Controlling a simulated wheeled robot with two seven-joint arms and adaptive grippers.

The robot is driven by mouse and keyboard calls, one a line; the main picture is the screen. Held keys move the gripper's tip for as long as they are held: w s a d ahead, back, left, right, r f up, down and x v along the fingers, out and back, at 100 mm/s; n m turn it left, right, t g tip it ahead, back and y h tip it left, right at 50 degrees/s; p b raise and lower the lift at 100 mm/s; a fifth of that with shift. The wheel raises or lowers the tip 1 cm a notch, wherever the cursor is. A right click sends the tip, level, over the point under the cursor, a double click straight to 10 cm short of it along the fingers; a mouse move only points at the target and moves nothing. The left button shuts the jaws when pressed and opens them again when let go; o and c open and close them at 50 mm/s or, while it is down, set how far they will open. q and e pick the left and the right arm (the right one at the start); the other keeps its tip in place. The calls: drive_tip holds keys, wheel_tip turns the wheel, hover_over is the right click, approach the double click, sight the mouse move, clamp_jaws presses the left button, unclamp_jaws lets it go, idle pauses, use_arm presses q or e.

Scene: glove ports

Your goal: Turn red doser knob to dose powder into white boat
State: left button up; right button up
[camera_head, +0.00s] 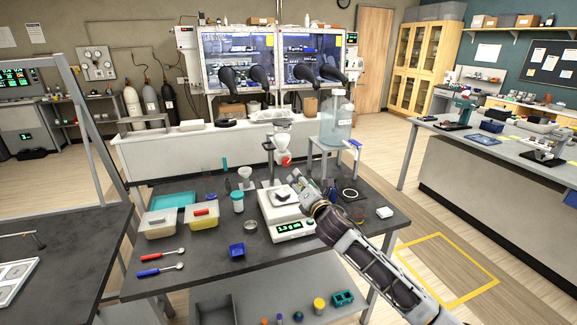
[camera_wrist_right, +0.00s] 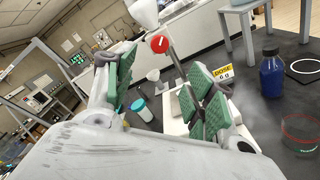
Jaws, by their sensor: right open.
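The red doser knob (camera_head: 286,160) sits low on the front of the doser, under a white funnel (camera_head: 282,140). In the right wrist view the red knob (camera_wrist_right: 159,43) shows a pale mark on its face, beyond and between my fingers. My right gripper (camera_head: 303,186) reaches in from the lower right, over the balance and short of the knob. Its green-padded fingers (camera_wrist_right: 163,72) are spread and empty. The white balance (camera_head: 290,229) with a green display stands below the doser. I cannot clearly make out the white boat; the gripper partly covers the pan. My left gripper is out of view.
A yellow dose card (camera_wrist_right: 223,71) stands behind the right finger. A blue bottle (camera_wrist_right: 272,75) and a clear dish (camera_wrist_right: 300,132) are to the right. A large clear bottle (camera_head: 338,122) stands on a white stand.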

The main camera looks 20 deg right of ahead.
sight(287, 163)
drive_tip(key=shift+w+a+p, duration=0.15)
drive_tip(key=shift+w+p, duration=0.35)
drive_tip(key=shift+w, duration=2.9)
drive_tip(key=shift+w+a+p, duration=0.15)
drive_tip(key=shift+w+p, duration=0.35)
drive_tip(key=shift+w, duration=2.9)
drive_tip(key=c, duration=1)
